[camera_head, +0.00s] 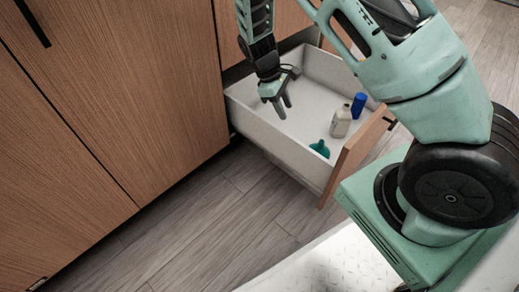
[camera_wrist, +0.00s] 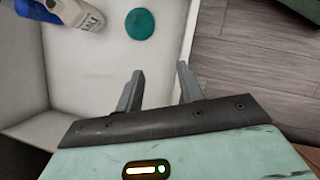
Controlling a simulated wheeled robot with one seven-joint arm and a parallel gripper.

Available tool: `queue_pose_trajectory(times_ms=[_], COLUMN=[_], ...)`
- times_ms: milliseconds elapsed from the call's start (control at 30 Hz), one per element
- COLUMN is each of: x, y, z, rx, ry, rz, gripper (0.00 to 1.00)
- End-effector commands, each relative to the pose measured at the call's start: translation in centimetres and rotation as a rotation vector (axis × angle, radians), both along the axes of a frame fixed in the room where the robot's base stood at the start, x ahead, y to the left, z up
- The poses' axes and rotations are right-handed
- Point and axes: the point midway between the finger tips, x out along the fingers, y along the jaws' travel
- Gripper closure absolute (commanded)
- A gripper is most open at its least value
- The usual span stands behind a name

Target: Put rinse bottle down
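I cannot read which one is the rinse bottle. My gripper (camera_head: 279,103) points down over the left part of the drawer, apart from both bottles. In the wrist view its two fingers (camera_wrist: 160,72) are spread with nothing between them.
A teal object (camera_head: 319,149) lies near the drawer's front and looks round in the wrist view (camera_wrist: 140,24). The drawer's wooden front (camera_head: 352,153) and white side walls (camera_head: 275,145) bound the space. Wooden cabinet doors (camera_head: 120,90) stand left. The drawer floor's left part is clear.

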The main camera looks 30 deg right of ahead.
Motion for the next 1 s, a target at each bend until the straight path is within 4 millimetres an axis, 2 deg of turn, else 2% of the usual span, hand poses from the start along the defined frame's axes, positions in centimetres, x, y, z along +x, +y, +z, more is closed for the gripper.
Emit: queue_pose_trajectory(times_ms=[33,200,267,400,533,600,700,833,1000], x=[-0.8,-5.1,-7.1,-12.7,-18.2,-20.6,-23.2,-24.8,-25.2], y=[3.3,12.4,15.2,20.0,22.3,22.8,22.9,22.9,22.9], z=[1.8,7.4,9.6,14.1,17.2,18.2,18.9,19.2,19.3], rx=[0.058,0.205,0.246,0.318,0.348,0.352,0.351,0.347,0.346], ry=[-0.029,-0.093,-0.114,-0.159,-0.207,-0.232,-0.262,-0.285,-0.288], rz=[-0.016,-0.054,-0.055,-0.040,-0.015,-0.003,0.011,0.018,0.019], gripper=[0.62,0.62,0.62,0.62,0.62,0.62,0.62,0.62,0.62])
